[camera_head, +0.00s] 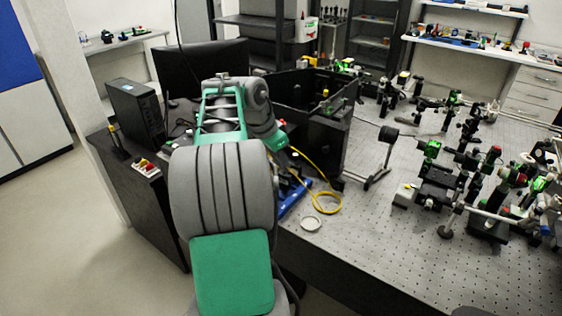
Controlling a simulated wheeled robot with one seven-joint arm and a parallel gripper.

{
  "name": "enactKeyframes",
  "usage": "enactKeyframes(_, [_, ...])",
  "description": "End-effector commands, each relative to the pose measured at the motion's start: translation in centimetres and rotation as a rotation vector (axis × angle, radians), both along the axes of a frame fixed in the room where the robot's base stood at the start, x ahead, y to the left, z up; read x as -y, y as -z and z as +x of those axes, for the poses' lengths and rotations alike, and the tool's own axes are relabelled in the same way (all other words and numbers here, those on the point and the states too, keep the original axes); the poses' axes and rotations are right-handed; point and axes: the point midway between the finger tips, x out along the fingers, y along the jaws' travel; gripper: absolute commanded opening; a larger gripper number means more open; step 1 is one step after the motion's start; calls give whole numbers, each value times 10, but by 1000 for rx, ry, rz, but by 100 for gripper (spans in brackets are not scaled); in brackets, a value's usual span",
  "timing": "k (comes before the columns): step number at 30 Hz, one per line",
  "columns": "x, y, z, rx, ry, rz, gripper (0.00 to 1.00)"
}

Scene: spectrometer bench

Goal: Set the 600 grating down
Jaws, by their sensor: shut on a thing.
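My arm reaches from the bottom of the view up over the left end of the optical table (400,270). Its bulky grey and green links hide its far end. I cannot see my gripper or its fingertips. I cannot make out the 600 grating anywhere in this view; it may be hidden behind my arm. A small white round dish (311,223) lies on the table just right of my arm. A blue part (293,198) shows beside the arm, partly hidden.
A yellow cable (327,203) loops on the table near the dish. A black open enclosure (323,140) stands behind. A black post-mounted part (388,135) stands right of it. Several optics mounts (440,185) crowd the right. A computer tower (136,112) and monitor (200,68) stand left.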

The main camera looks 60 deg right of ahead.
Motion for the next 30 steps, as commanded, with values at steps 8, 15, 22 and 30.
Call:
enactKeyframes(8, [0,1,0,0,-1,0,36])
enactKeyframes(15, [0,1,0,0,-1,0,38])
enactKeyframes(22, [-8,-27,6,2,-2,-3,38])
enactKeyframes(30, [-31,-93,17,1,-2,-1,38])
